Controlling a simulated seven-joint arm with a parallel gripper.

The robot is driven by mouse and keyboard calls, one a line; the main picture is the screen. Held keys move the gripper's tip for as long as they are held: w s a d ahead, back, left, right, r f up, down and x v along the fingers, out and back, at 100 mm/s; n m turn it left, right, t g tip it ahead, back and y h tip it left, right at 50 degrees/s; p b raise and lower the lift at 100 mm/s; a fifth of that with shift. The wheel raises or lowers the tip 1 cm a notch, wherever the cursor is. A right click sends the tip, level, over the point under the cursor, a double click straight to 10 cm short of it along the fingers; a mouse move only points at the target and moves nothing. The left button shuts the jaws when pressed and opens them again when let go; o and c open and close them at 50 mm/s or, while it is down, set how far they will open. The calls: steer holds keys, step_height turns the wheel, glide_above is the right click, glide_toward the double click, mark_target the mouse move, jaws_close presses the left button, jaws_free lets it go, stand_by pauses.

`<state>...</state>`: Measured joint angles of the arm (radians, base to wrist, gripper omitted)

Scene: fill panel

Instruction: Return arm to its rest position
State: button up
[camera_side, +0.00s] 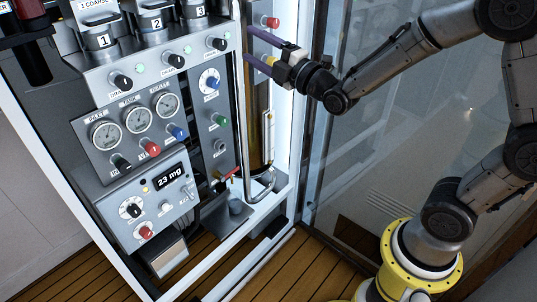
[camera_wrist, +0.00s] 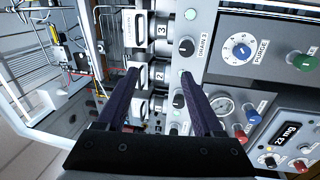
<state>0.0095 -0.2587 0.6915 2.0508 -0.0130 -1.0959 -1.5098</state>
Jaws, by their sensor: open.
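My gripper (camera_side: 252,47) is in the upper middle of the side view, in front of the right part of the panel (camera_side: 187,75). Its two long purple fingers point left and stand apart with nothing between them. In the wrist view my gripper (camera_wrist: 160,80) shows both dark purple fingers spread, with numbered containers and drain knobs beyond the tips. The fingers look clear of the panel, though the exact gap is hard to judge. No held object shows.
The panel carries gauges (camera_side: 137,118), several coloured knobs and a display (camera_side: 170,177) reading 23 mg. A white frame post (camera_side: 300,120) stands close to my gripper, with a glass pane (camera_side: 400,130) behind my arm. A metal pipe (camera_side: 258,190) runs down the panel's right side.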

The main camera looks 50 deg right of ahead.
steer(key=s+r+m+g, duration=0.2)
steer(key=s+r+m, duration=0.1)
steer(key=s+r, duration=0.3)
steer(key=s+f+m+g, duration=0.6)
steer(key=s+f+m, duration=0.1)
steer(key=s, duration=0.5)
steer(key=s+f+m+g, duration=0.6)
steer(key=s+f+m, duration=0.1)
steer(key=s, duration=0.6)
steer(key=shift+f, duration=0.55)
steer(key=shift+a, duration=0.1)
